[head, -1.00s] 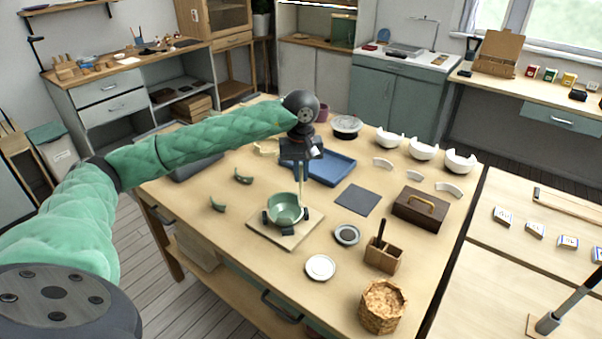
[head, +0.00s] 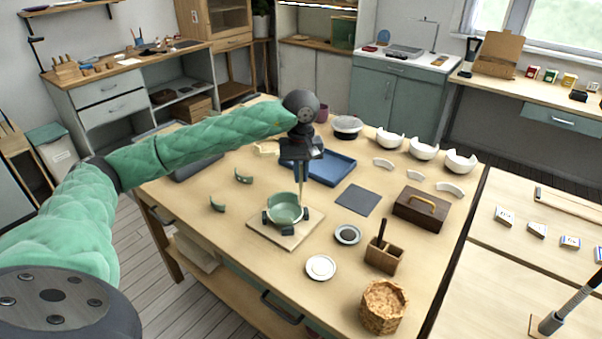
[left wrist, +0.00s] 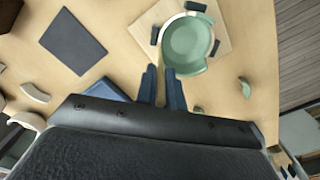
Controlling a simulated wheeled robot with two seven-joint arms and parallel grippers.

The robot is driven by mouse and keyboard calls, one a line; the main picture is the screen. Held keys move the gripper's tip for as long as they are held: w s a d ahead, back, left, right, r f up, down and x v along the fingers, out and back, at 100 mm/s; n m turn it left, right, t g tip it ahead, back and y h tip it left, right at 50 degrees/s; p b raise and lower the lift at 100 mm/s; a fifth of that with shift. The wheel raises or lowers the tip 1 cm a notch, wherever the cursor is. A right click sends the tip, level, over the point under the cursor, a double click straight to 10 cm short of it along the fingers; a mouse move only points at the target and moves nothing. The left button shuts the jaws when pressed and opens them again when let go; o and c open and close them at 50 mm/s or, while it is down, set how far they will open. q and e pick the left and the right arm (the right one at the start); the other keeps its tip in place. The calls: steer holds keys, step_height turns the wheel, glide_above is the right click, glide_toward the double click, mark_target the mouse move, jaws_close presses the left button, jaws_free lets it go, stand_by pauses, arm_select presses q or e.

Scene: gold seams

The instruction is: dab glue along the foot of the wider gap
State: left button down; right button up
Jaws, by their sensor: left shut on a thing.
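The green bowl (head: 284,208) stands upright between dark padded holders on a square wooden board (head: 270,234); its rim is broken. Two curved green shards (head: 217,204) (head: 243,177) lie apart on the table left of the bowl. My left gripper (head: 303,162) points down and is shut on a thin pale stick (head: 302,187), whose lower end is at the bowl's right rim. Whether the tip touches is unclear. My right gripper is not in view.
Right of the bowl are a dark mat (head: 357,200), a small dish with dark contents (head: 347,235), a white dish (head: 320,267) and a wooden holder (head: 383,258). A blue tray (head: 332,168) lies behind. White bowls (head: 424,149) stand at the back right.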

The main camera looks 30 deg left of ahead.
arm_select(q)
steer(key=shift+f, duration=0.15)
stand_by(0.7)
steer(key=shift+b, duration=0.55)
steer(key=shift+r, duration=0.35)
steer(key=shift+r+p, duration=1.15)
steer(key=shift+r, duration=2.7)
